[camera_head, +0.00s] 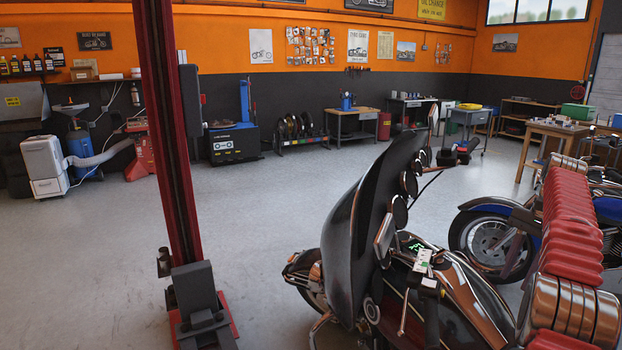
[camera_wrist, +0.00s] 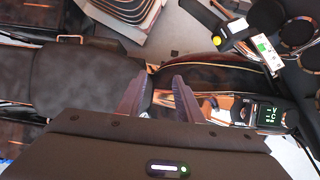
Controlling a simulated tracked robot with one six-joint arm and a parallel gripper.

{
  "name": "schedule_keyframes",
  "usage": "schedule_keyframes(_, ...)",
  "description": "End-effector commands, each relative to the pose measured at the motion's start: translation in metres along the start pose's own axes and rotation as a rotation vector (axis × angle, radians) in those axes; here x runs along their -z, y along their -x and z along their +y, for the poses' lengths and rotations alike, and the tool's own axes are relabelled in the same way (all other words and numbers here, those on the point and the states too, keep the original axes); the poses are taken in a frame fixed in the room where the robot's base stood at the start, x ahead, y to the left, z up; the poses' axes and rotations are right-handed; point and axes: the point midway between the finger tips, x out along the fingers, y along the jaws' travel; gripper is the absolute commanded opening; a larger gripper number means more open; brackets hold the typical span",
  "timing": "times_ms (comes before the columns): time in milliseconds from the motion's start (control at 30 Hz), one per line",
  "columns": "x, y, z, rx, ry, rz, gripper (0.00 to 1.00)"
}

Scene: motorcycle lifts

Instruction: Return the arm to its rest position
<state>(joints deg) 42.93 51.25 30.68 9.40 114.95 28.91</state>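My gripper (camera_wrist: 162,92) shows in the wrist view, its two dark fingers apart with a gap between them. I see nothing held in the gap. It is above a motorcycle, with the black seat (camera_wrist: 75,80) to the left and the dash with a lit green display (camera_wrist: 266,114) to the right. The motorcycle with a large black fairing (camera_head: 352,235) fills the lower middle of the head view. I cannot clearly make out my gripper in the head view, and its height above the motorcycle is hard to judge.
A red lift post (camera_head: 172,130) stands left of the motorcycle. A second motorcycle with a blue fender (camera_head: 489,244) stands to the right. A small white and green item (camera_head: 424,260) is near the handlebar. Workbenches (camera_head: 354,125) line the back wall. The grey floor (camera_head: 90,250) at left is clear.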

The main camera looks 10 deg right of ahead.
Motion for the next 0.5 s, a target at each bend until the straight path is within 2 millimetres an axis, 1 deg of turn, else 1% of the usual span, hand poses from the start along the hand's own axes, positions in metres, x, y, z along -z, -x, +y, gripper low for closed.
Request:
schedule_keyframes(133,0.001,0.000,-0.001,0.001,0.013,0.003,0.33)
schedule_keyframes(267,0.012,0.000,-0.006,0.022,0.048,0.047,0.33)
schedule_keyframes(367,0.021,-0.008,-0.008,0.027,0.066,0.065,0.33)
schedule_keyframes(500,0.033,-0.026,-0.010,0.026,0.088,0.073,0.33)
